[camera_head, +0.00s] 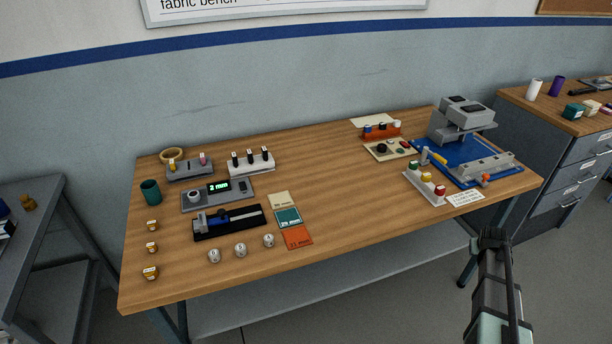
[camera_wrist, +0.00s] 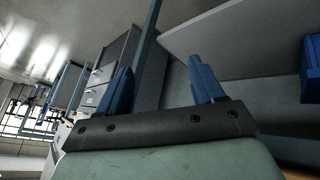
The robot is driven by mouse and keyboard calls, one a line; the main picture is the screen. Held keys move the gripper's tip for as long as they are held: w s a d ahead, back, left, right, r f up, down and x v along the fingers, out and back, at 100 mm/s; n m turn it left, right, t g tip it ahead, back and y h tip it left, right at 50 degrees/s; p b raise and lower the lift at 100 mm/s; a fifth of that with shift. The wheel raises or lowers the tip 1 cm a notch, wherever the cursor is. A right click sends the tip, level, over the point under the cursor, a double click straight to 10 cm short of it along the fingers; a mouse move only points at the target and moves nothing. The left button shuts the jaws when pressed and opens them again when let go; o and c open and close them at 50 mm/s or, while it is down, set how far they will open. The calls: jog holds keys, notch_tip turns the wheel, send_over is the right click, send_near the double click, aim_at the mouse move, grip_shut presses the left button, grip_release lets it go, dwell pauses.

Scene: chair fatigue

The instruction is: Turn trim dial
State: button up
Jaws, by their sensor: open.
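A grey panel (camera_head: 232,201) on the left half of the bench has a green-lit display (camera_head: 219,187) and a pale round dial (camera_head: 194,197) at its left end. A beige panel (camera_head: 399,153) towards the back right carries a black round knob (camera_head: 382,149) and a red part. No readable label shows which one is the trim dial. My gripper (camera_head: 493,236) is in front of the bench's right front edge, far from both. In the wrist view, my gripper (camera_wrist: 162,65) has its two blue fingers apart with nothing between them. Neither panel shows in that view.
The wooden bench (camera_head: 325,185) has clear room in its middle. A black slide fixture (camera_head: 230,221) and coloured cards (camera_head: 288,217) lie before the grey panel. A grey machine on a blue base (camera_head: 447,165) stands at the right. A grey drawer cabinet (camera_head: 575,165) stands beyond it.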

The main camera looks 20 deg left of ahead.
jog(key=w+a+r+n+t, duration=0.1)
jog(key=w+a+r+t, duration=0.1)
jog(key=w+r, duration=0.7)
jog(key=w+a+r+n+t, duration=0.15)
jog(key=w+r, duration=0.35)
jog(key=r, duration=0.7)
jog(key=a+r+n+g+y, duration=0.2)
jog(key=a+r+g+y, duration=0.1)
jog(key=a, duration=3.5)
jog(key=s+a+n+g, duration=0.1)
jog(key=s+a+g, duration=0.1)
jog(key=s+a, duration=0.65)
jog(key=s+a+n+g, duration=0.1)
jog(key=s+a, duration=0.2)
jog(key=a, duration=1.1)
notch_tip(320, 180, up, 4)
jog(key=n+g+h, duration=0.1)
jog(key=n+g, duration=0.2)
jog(key=g, duration=0.1)
send_over(193, 194)
notch_tip(193, 194, down, 13)
jog(key=shift+w+a+f, duration=0.1)
